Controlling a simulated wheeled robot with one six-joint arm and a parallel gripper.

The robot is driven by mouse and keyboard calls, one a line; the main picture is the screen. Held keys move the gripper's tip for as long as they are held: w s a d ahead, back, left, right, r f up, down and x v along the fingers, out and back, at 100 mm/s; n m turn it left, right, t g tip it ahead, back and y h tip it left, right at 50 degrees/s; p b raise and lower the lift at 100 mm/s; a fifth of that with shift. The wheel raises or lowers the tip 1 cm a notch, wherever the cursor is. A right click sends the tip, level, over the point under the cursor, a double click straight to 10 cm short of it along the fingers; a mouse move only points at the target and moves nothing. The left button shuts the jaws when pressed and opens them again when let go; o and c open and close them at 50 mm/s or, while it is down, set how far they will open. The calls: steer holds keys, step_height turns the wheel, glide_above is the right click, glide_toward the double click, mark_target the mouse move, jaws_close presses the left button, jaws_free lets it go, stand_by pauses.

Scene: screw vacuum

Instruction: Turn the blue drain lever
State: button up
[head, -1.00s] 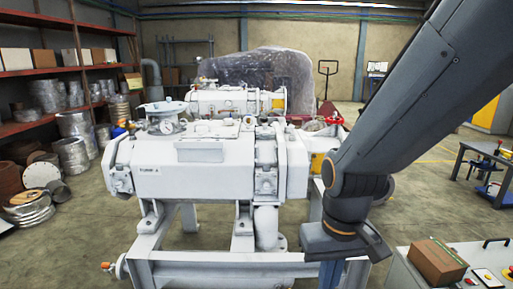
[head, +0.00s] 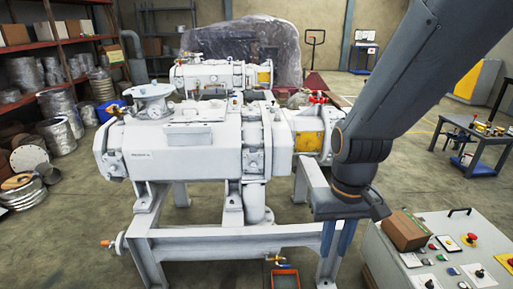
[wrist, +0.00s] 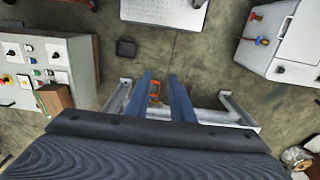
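A small brass-coloured valve (head: 276,259) shows low on the white vacuum machine (head: 190,150) in the head view, just above an orange tray (head: 284,279). I cannot make out a blue lever on it. My gripper (head: 336,240) points down to the right of the valve, beside the machine's frame, with its two blue fingers apart. In the wrist view the fingers of my gripper (wrist: 161,84) are spread with nothing held. A small orange item (wrist: 155,90) shows between them, farther off and partly hidden.
The white frame leg and beam (head: 225,235) stand close to my fingers. A control cabinet (head: 440,250) with a cardboard box (head: 404,231) on it is at the right. A work table (head: 475,140) is farther right. Open floor lies between the machine and that table.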

steer(key=shift+o, duration=0.6)
steer(key=shift+f, duration=0.1)
steer(key=w+a+f+m+g+y+b, duration=0.2)
steer(key=w+f+m+y+b, duration=0.3)
steer(key=f+m+b, duration=0.65)
steer(key=w+a+f+m+g+y+b, duration=0.1)
steer(key=w+a+f+m+y+b, duration=0.2)
steer(key=w+f+m+b, duration=0.85)
steer(key=m+t+y+b, duration=0.4)
steer(key=m+t+b, duration=1.2)
steer(key=m+b, duration=0.8)
glide_toward(283, 265)
steer(key=w+a+f+m+p, duration=0.1)
steer(key=w+a, duration=0.3)
steer(key=w, duration=0.2)
steer(key=shift+f, duration=0.1)
jaws_close()
